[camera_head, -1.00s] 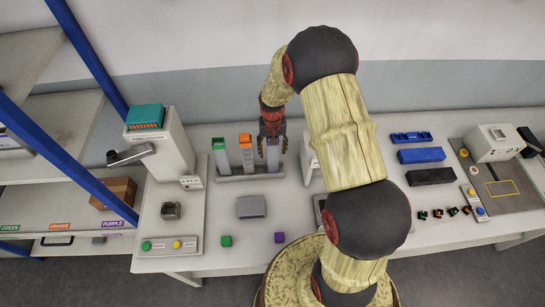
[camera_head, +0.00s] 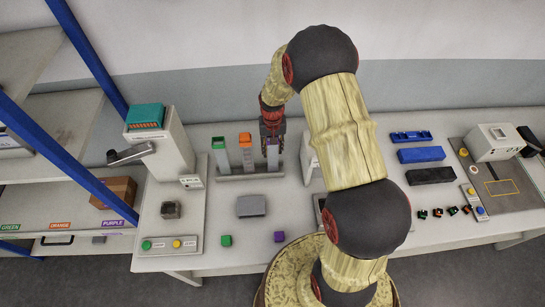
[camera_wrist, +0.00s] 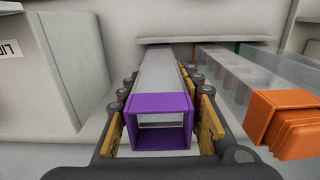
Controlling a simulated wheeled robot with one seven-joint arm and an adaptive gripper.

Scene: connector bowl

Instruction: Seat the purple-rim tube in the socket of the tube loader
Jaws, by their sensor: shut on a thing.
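The purple-rim tube (camera_wrist: 160,115) is a clear, square tube with an open purple collar. It lies between the yellow-padded fingers of my gripper (camera_wrist: 163,120) in the wrist view, and the jaws are shut on it. In the head view, my gripper (camera_head: 271,143) is at the right end of the tube rack (camera_head: 250,177), with the tube (camera_head: 273,160) upright below it, still at its rack place. A grey machine with a lever (camera_head: 160,145) stands at the left, with a small dark block (camera_head: 171,210) on its base; I cannot tell for sure which part is the socket.
A green-rim tube (camera_head: 220,155) and an orange-rim tube (camera_head: 246,150) stand left of my gripper. The orange rim (camera_wrist: 285,122) is close on the right in the wrist view. A grey block (camera_head: 251,206) and green and purple cubes lie in front.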

